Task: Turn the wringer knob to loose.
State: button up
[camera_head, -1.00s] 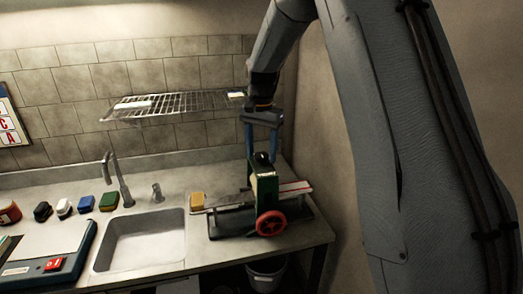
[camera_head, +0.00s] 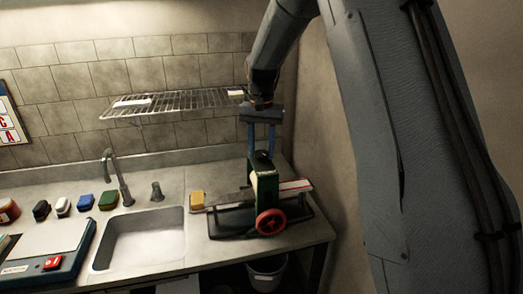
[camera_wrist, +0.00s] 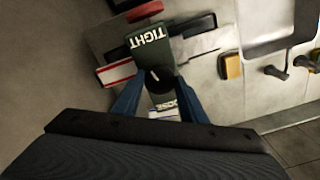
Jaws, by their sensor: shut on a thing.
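The wringer (camera_head: 265,186) is a green upright frame with a red handwheel, standing on the counter right of the sink. Its dark knob (camera_wrist: 154,79) is on top and carries a short white pointer mark. The word TIGHT (camera_wrist: 150,38) is on the green top on one side of the knob. A partly covered LOOSE label (camera_wrist: 167,106) is on the other side. My gripper (camera_head: 262,150) points down from above, its blue fingers shut on the knob. The pointer's exact direction is hard to read.
A wire rack (camera_head: 175,102) hangs on the wall, close to my wrist. A yellow sponge (camera_head: 197,200) lies left of the wringer. The sink (camera_head: 143,240) and tap (camera_head: 120,180) are further left. A wall stands close on the right.

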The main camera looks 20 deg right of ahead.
jog(key=n, duration=0.4)
jog(key=shift+n+b, duration=0.3)
jog(key=shift+n, duration=0.1)
jog(key=n, duration=0.3)
jog(key=shift+n, duration=0.3)
jog(key=n, duration=0.4)
jog(key=shift+r+b, duration=0.1)
jog(key=shift+b, duration=0.3)
jog(key=n, duration=0.8)
jog(key=shift+n, duration=0.3)
jog(key=n, duration=0.3)
jog(key=shift+n+b, duration=0.3)
jog(key=shift+n, duration=0.1)
jog(key=n, duration=0.4)
jog(key=shift+n, duration=1.8)
